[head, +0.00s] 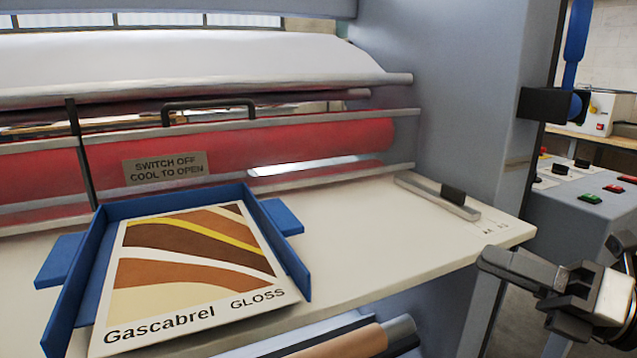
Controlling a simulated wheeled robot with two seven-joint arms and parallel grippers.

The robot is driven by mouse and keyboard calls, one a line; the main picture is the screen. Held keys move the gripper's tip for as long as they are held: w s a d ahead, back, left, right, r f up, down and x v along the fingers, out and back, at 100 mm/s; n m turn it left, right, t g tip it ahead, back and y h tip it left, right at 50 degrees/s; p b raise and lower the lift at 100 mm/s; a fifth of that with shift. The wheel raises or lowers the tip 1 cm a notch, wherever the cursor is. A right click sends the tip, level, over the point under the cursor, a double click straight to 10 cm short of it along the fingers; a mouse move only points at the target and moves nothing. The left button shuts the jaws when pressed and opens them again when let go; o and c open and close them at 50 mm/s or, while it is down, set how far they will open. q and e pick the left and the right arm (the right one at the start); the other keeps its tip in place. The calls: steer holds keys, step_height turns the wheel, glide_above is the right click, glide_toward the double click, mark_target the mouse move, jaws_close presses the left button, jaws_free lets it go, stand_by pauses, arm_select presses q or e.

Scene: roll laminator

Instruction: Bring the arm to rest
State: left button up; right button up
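My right gripper (496,264) shows at the right edge, with its fingers pointing left. It is just off the right front corner of the laminator's cream feed table (390,250). I see nothing held in it, but I cannot tell whether its fingers are apart or together. My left gripper and arm are not in view. A printed sheet marked "Gascabrel GLOSS" (190,262) lies in a blue tray (66,290) on the feed table.
Behind the tray is the red roller (320,140) with a "SWITCH OFF COOL TO OPEN" plate (165,168). A metal guide with a black block (453,195) lies on the table. A button console (590,197) stands at right. A brown roll (345,343) is below the table.

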step_height(320, 180, down, 16)
steer(key=r+m+t+h+p, duration=0.1)
steer(key=m+t+h, duration=0.9)
steer(key=m, duration=1.8)
steer(key=s+a+f+m+g+h, duration=0.1)
steer(key=s+a+f+m+g, duration=0.3)
steer(key=f, duration=0.5)
steer(key=s+a+f+m+g+h, duration=0.1)
steer(key=s+a+f+m+g, duration=0.3)
steer(key=f, duration=0.6)
steer(key=s+a+g, duration=0.1)
steer(key=s+g, duration=0.1)
steer(key=g, duration=0.1)
steer(key=shift+s+h, duration=0.2)
steer(key=shift+h, duration=0.1)
